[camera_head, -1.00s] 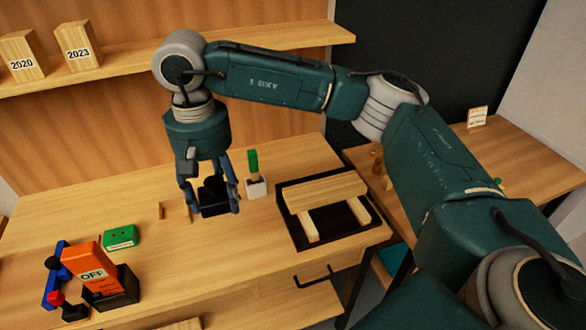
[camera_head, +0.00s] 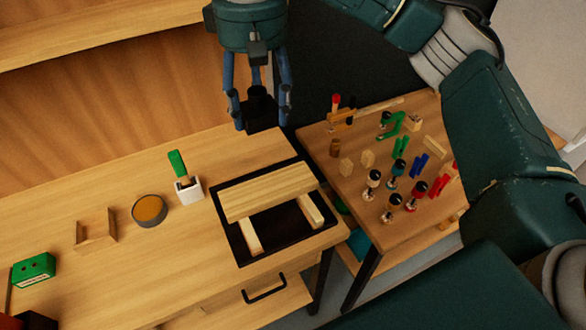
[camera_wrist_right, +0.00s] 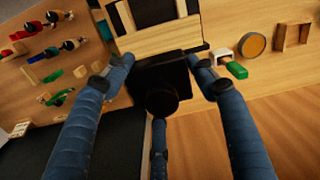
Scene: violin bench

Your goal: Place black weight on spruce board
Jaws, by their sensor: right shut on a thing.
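The black weight (camera_head: 262,110) is a dark block with a knob on top. My right gripper (camera_head: 260,98) is shut on it and holds it in the air behind the spruce board. The weight also shows in the right wrist view (camera_wrist_right: 160,82) between the blue fingers. The spruce board (camera_head: 268,190) is a pale plank lying across two light wooden strips (camera_head: 311,211) on a black tray (camera_head: 277,248). Its top is bare. It also shows in the right wrist view (camera_wrist_right: 160,38) beyond the weight. My left gripper is not in view.
A green-handled brush in a white holder (camera_head: 188,190), a round orange-filled dish (camera_head: 149,210) and a small wooden box (camera_head: 95,232) stand left of the tray. A side table (camera_head: 345,205) at the right carries several clamps and small tools.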

